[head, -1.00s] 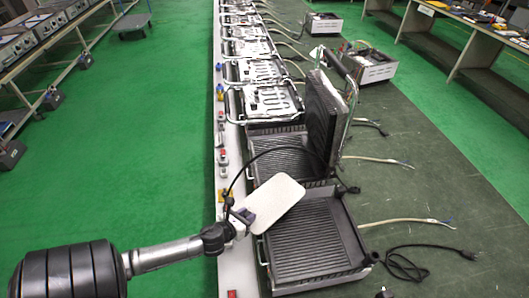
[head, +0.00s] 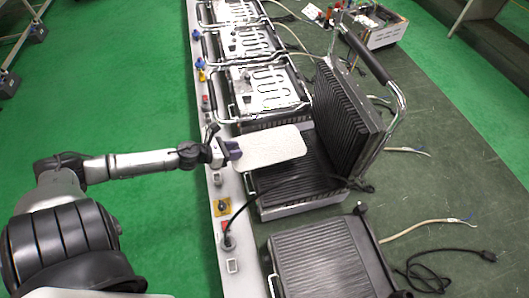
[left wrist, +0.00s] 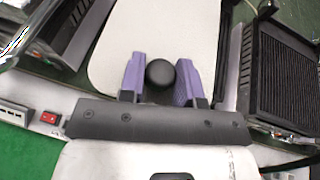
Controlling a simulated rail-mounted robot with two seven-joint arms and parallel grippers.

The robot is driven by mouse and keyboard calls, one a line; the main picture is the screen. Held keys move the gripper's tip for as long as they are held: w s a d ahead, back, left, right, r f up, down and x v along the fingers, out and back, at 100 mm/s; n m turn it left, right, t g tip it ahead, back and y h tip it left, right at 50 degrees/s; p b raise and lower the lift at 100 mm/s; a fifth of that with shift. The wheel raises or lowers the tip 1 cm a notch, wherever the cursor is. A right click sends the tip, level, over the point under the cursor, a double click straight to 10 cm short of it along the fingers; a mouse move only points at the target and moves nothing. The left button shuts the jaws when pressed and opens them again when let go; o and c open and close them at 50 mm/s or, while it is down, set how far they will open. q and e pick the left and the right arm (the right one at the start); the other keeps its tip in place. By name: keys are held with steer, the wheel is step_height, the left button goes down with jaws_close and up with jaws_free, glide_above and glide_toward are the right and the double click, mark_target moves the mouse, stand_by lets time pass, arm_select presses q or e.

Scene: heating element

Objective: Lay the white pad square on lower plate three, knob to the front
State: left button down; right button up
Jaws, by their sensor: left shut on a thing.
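The white pad (head: 272,146) is a flat rounded rectangle with a black knob (left wrist: 160,73). In the left wrist view, my left gripper (left wrist: 160,84) has its purple fingers on both sides of the knob, shut on it. In the head view, my left gripper (head: 230,151) holds the pad from its left end, and the pad overlaps the far left part of a ribbed lower plate (head: 310,180). Its height above that plate is unclear. This grill's ribbed upper plate (head: 345,115) stands open to the right. I see no plate numbers. My right gripper is not in view.
A nearer ribbed plate unit (head: 335,265) stands in front. Units with exposed heating coils (head: 270,88) line the bench behind. The narrow white rail (head: 232,190) carries switches. Green floor lies left.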

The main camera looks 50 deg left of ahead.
arm_select(q)
steer(key=shift+s+d+m+h, duration=0.1)
steer(key=shift+d+m+h, duration=0.3)
steer(key=shift+d, duration=0.45)
step_height(320, 180, down, 10)
steer(key=d+b, duration=0.1)
steer(key=b, duration=0.1)
steer(key=shift+s+f+b, duration=0.15)
steer(key=shift+s+b, duration=0.05)
steer(key=shift+b, duration=0.15)
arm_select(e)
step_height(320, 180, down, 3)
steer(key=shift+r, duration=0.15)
arm_select(q)
steer(key=shift+f, duration=0.15)
steer(key=c, duration=0.8)
jaws_free()
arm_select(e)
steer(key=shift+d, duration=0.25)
